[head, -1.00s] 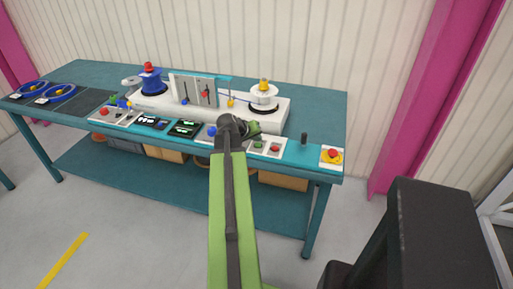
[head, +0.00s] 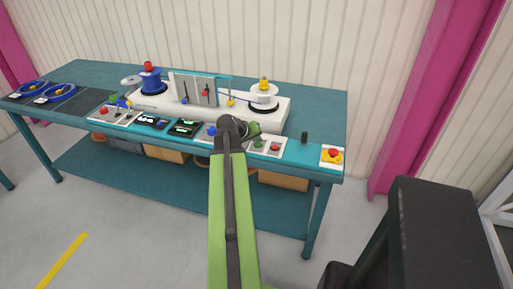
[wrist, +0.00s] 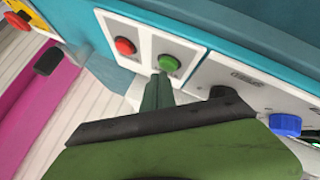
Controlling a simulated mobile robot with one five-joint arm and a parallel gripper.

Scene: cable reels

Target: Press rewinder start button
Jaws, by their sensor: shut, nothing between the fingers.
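The green button (head: 258,145) sits on a white panel on the front strip of the bench, beside a red button (head: 275,147). In the wrist view the green button (wrist: 169,62) is just past my fingertips, with the red button (wrist: 124,45) to its left. My gripper (head: 254,130) is shut and empty, just above and behind the green button in the head view. In the wrist view its closed green fingers (wrist: 159,80) point at the green button; I cannot tell whether they touch it. The white rewinder (head: 210,104) with its reels stands behind.
A blue knob (wrist: 285,125) sits on the panel to the right in the wrist view. A black upright knob (head: 304,137) and a red stop button on yellow (head: 332,155) are at the bench's right end. Another button panel (head: 115,115) and small screens (head: 185,128) lie left.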

